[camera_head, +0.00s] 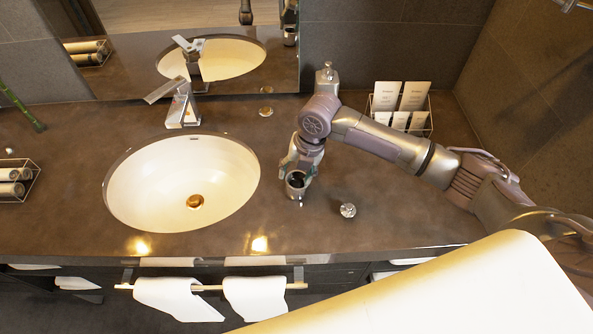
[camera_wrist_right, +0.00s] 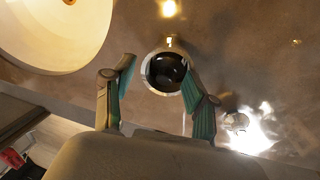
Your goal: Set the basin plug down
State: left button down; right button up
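A small round gold disc (camera_head: 265,112) lies flat on the counter behind the basin's right side. It looks like the basin plug and matches the gold drain (camera_head: 195,201) in the white basin (camera_head: 140,185). My right gripper (camera_head: 298,172) is low over the counter, right of the basin and apart from the disc. In the right wrist view its fingers (camera_wrist_right: 160,88) are spread, with a round chrome cup-like thing (camera_wrist_right: 149,76) with a dark inside just beyond them. The right finger overlaps its edge; I cannot tell whether they touch. My left gripper is out of view.
A small silver knob-like piece (camera_head: 348,210) lies right of my gripper. A chrome dispenser (camera_head: 327,75) and a wire rack of cards (camera_head: 402,108) stand at the back. The faucet (camera_head: 183,105) stands behind the basin. Towels (camera_head: 255,297) hang in front.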

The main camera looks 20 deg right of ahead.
dwell(0.3)
jog(key=shift+r, duration=0.35)
jog(key=b+v, duration=0.2)
jog(key=v, duration=1)
jog(key=shift+r, duration=0.25)
